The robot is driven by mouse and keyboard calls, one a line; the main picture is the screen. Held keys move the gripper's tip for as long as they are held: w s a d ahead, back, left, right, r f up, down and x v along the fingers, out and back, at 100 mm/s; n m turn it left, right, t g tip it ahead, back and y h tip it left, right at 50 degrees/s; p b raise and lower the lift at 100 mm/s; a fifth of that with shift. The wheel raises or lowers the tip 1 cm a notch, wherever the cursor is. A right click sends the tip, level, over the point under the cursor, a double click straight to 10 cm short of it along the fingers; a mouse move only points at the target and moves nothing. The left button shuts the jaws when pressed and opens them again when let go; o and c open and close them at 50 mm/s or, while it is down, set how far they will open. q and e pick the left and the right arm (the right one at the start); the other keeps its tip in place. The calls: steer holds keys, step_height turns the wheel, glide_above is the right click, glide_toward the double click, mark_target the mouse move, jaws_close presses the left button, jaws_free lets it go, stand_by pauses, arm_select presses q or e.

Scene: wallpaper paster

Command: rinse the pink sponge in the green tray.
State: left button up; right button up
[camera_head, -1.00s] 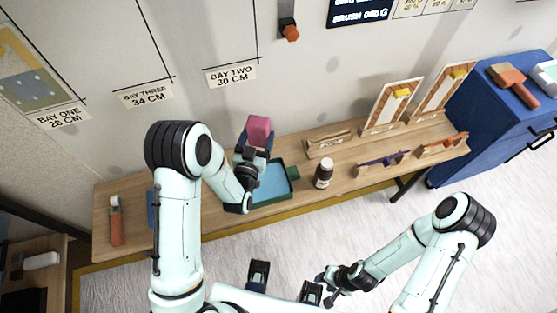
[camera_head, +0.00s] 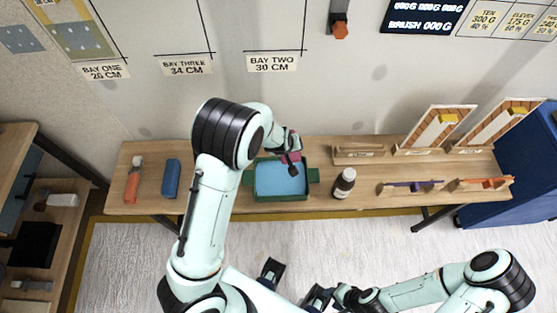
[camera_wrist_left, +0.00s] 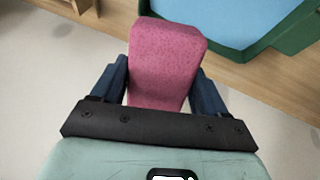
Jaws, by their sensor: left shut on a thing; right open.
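The sponge's height over the tray's blue surface cannot be told. My right gripper (camera_head: 295,284) is open and empty at the bottom of the head view, away from the bench.
The wooden bench (camera_head: 225,198) also bears a dark bottle (camera_head: 344,183) right of the tray, a blue block (camera_head: 171,178) and an orange-handled tool (camera_head: 133,180) to the left. Racks with tools stand to the right. A blue cabinet (camera_head: 520,165) is at the far right.

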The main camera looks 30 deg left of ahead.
arm_select(q)
steer(key=shift+s+a+f+n+g, duration=0.15)
steer(key=shift+s+a+n+g, duration=0.05)
steer(key=shift+s+n+g, duration=0.2)
steer(key=s+r+n+g+h+b, duration=0.1)
steer(key=s+n+g+h, duration=0.2)
steer(key=s, duration=0.3)
step_height(320, 180, down, 8)
steer(key=b, duration=0.6)
steer(key=shift+w+r, duration=0.2)
steer(key=shift+w, duration=0.05)
steer(key=shift+d+f, duration=0.1)
steer(key=shift+f, duration=1.4)
